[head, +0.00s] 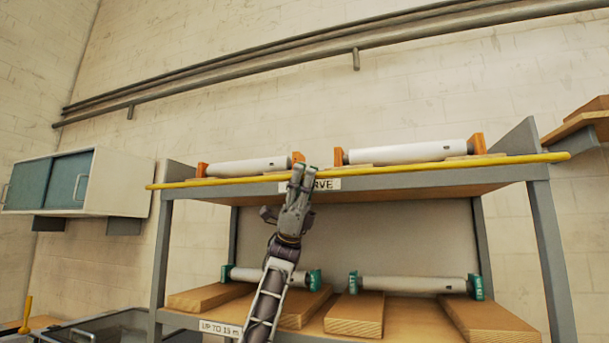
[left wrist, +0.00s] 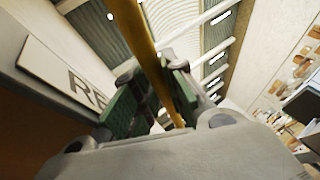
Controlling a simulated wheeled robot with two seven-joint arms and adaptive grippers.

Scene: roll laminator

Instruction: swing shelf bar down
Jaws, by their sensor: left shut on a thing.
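The yellow shelf bar (head: 420,168) runs along the front of the upper shelf, in front of the white rolls. My left gripper (head: 304,170) is at the bar, left of its middle, just in front of the label on the shelf edge. In the left wrist view the yellow bar (left wrist: 135,35) passes between the green finger pads of my left gripper (left wrist: 155,95), which is shut on it. The exact contact is partly hidden by the fingers. My right gripper is in neither view.
The upper shelf (head: 400,182) holds a left white roll (head: 250,167) and a right white roll (head: 408,152) in orange end blocks. Lower rolls (head: 412,284) rest in green blocks on wooden boards. A wall cabinet (head: 120,185) hangs at left; a wooden ledge (head: 585,122) is at right.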

